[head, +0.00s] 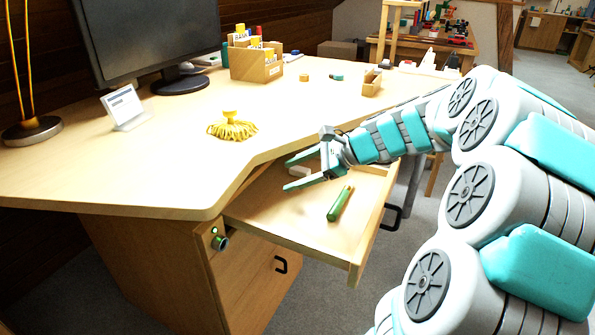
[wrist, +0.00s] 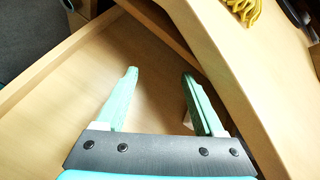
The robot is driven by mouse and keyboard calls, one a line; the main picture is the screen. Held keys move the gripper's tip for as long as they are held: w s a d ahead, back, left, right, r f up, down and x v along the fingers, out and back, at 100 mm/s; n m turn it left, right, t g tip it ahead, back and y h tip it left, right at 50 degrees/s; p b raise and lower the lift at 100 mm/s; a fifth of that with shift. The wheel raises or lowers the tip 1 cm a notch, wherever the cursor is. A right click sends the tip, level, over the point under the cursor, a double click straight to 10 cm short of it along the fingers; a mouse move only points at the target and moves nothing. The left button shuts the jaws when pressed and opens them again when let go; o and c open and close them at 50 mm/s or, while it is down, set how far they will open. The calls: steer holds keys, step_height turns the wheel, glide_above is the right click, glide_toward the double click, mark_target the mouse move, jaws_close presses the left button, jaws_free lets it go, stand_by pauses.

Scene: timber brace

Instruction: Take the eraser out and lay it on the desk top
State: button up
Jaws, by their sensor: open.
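The desk drawer (head: 292,235) is pulled out below the desk top (head: 180,170). A small white block, which looks like the eraser (head: 299,172), lies in the drawer toward its back, seen between my fingers. My gripper (head: 287,175) is open, with its green fingers pointing left at the drawer's opening. In the wrist view my gripper (wrist: 159,73) is open over the pale drawer floor (wrist: 155,105), with nothing between the fingertips. A bit of white (wrist: 187,117) shows beside the right finger, mostly hidden by it. I cannot tell whether they touch.
A green cylinder (head: 340,203) lies in the drawer nearer its front. The desk edge overhangs the drawer's back. A yellow tasselled thing (head: 232,127), a small white stand (head: 124,107), a wooden organizer (head: 255,62) and a monitor stand on the desk. The desk top's front left is clear.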

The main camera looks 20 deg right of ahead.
mark_target(296, 167)
steer(key=w+d+f+m+t, duration=0.1)
steer(key=d+m, duration=0.1)
steer(key=d, duration=0.1)
steer(key=w+d+m+t, duration=0.1)
steer(key=d+m, duration=0.1)
steer(key=d, duration=0.2)
steer(key=w+d+f+m+t, duration=0.1)
steer(key=w+d+m, duration=0.1)
steer(key=d+m, duration=0.1)
steer(key=shift+d+f, duration=0.2)
steer(key=shift+f, duration=0.15)
steer(key=shift+w+f, duration=0.1)
steer(key=shift+w, duration=0.2)
steer(key=shift+x, duration=0.85)
steer(key=x, duration=0.5)
steer(key=shift+a, duration=0.45)
jaws_close()
